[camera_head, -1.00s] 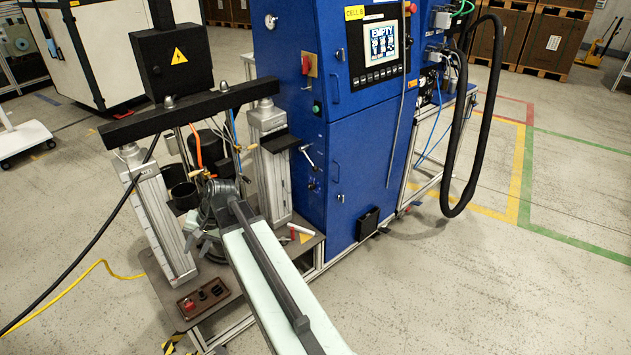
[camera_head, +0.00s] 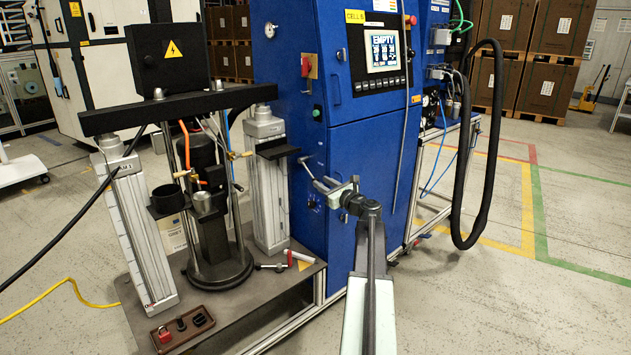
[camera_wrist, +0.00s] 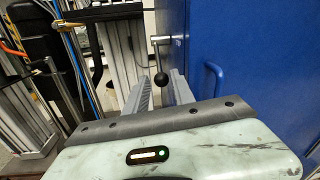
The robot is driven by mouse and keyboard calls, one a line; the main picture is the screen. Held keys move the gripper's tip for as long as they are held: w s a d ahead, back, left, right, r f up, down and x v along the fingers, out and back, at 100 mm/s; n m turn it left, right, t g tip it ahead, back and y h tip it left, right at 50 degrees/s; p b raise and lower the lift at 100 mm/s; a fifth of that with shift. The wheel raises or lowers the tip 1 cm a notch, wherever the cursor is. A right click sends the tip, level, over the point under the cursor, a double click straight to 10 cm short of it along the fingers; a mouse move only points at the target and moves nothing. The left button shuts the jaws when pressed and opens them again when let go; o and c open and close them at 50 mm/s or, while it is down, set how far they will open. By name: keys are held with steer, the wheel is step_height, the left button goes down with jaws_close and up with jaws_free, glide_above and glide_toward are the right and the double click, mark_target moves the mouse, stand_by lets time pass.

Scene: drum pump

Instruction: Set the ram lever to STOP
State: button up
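The ram lever (camera_head: 309,169) is a thin metal rod on the left side of the blue cabinet (camera_head: 368,160). In the wrist view the lever (camera_wrist: 160,56) hangs down from its pivot and ends in a black ball. My gripper (camera_head: 335,186) is at the lever in the head view. In the wrist view my gripper's two grey fingers (camera_wrist: 160,90) are apart, and the ball appears between their tips. I see no contact, and depth is hard to judge. No STOP marking is readable.
A press frame with a black crossbeam (camera_head: 180,107) and two silver columns stands left of the lever. A black bracket (camera_head: 278,149) juts beside it. A red-handled switch (camera_head: 306,66) sits above. A thick black hose (camera_head: 486,150) hangs at the right.

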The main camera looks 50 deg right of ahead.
mark_target(313, 177)
steer(key=w, duration=0.3)
steer(key=w+d, duration=0.1)
steer(key=w, duration=0.2)
steer(key=shift+s, duration=0.1)
jaws_close()
steer(key=shift+f, duration=0.1)
stand_by(1.0)
steer(key=shift+s, duration=0.1)
